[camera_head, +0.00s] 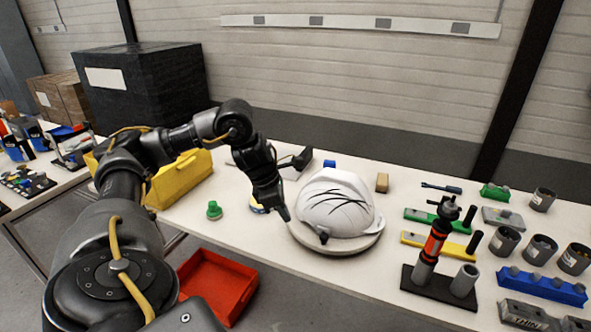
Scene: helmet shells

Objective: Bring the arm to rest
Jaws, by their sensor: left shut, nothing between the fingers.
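My left arm reaches in from the left over the table. My left gripper (284,213) is shut and empty, pointing down at the left side of the white helmet shell (338,203). I cannot tell whether its tips touch the shell. The shell has dark curved lines on top and sits on a round pale base (343,247). A small dark part shows at the shell's lower front edge. My right gripper is not in view.
Right of the helmet stand a black and orange tool in a holder (432,255), several grey cups (540,249) and a blue block rack (541,287). A yellow bin (180,179) is behind my arm. A red tray (219,283) lies below the table's front edge.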

